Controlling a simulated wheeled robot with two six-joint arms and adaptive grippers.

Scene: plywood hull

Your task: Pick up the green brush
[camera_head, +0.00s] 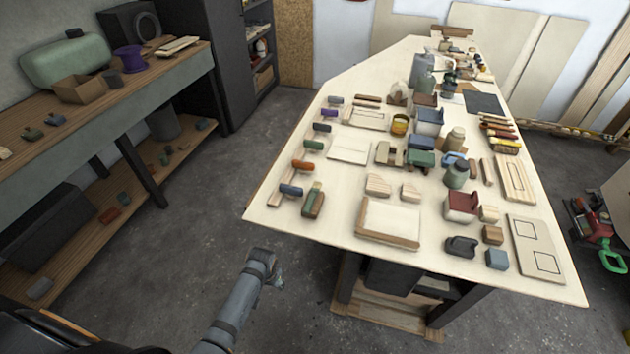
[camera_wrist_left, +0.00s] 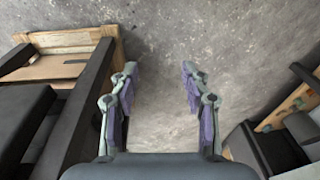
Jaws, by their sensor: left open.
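On the table's near left part, a small wooden piece with a green top (camera_head: 313,199) lies near the edge. A green roll-like piece (camera_head: 313,145) lies further back in a row of similar coloured pieces. I cannot tell for sure which of the two is the green brush. My left gripper (camera_head: 270,268) is off the table's near left edge, over the floor and apart from both. In the left wrist view its fingers (camera_wrist_left: 160,72) are spread, with only grey floor between them. No brush shows in that view. My right gripper is not in view.
The pale table (camera_head: 275,218) is crowded. A blue piece (camera_head: 290,190) and an orange piece (camera_head: 303,165) lie near the green ones. A wood-edged tray (camera_head: 388,218) is to their right. A workbench (camera_head: 120,90) stands at left. The floor (camera_head: 215,200) between is clear.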

